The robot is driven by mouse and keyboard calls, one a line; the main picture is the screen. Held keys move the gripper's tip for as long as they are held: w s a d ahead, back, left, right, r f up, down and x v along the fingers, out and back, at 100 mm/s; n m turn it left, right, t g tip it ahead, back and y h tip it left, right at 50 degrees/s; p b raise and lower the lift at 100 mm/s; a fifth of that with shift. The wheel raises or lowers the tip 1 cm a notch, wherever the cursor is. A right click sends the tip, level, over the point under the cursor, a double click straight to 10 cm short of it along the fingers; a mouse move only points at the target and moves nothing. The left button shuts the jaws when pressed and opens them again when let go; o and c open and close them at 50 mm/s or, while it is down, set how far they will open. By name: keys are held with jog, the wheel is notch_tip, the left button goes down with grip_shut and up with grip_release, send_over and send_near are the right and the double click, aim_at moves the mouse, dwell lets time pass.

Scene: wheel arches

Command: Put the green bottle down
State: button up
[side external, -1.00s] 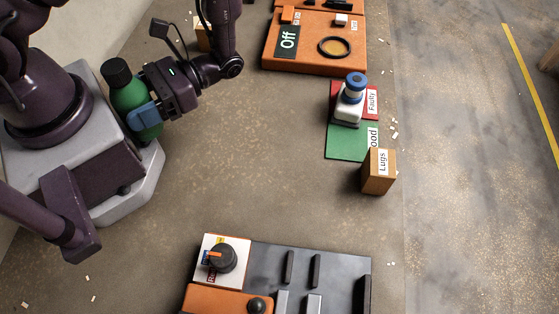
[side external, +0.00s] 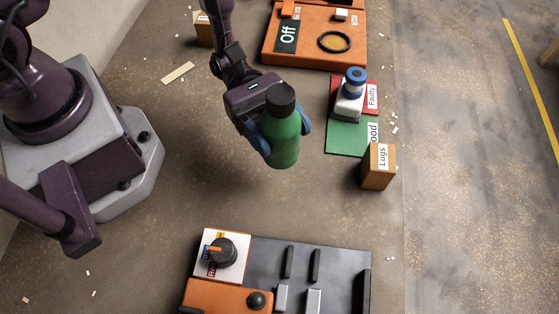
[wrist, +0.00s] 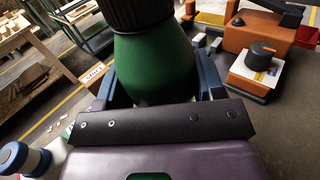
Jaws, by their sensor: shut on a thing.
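The green bottle (side external: 281,137) with a black cap is upright in the side external view, in the middle of the work area. My gripper (side external: 277,130) is shut on it, with blue fingers on either side of its body. The bottle appears held above the floor; its exact height is hard to tell. In the wrist view the green bottle (wrist: 155,68) fills the upper middle, between the blue fingers of my gripper (wrist: 155,88). Its base is hidden there behind the gripper body.
Right of the bottle are a green mat (side external: 346,138), a red mat with a blue-and-white object (side external: 350,95) on it, and a wooden "Lugs" block (side external: 378,166). An orange panel (side external: 315,38) lies behind, a grey panel with a knob (side external: 222,251) in front.

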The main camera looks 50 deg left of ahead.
aim_at(278, 151)
notch_tip(278, 151, down, 6)
jog(key=shift+f, duration=0.25)
jog(key=shift+f, duration=0.1)
jog(key=o, duration=1.1)
jog(key=shift+a, duration=0.35)
jog(key=a, duration=0.7)
jog(key=w+a, duration=0.1)
jog(key=a, duration=0.3)
jog(key=shift+a, duration=0.15)
jog(key=shift+r, duration=0.2)
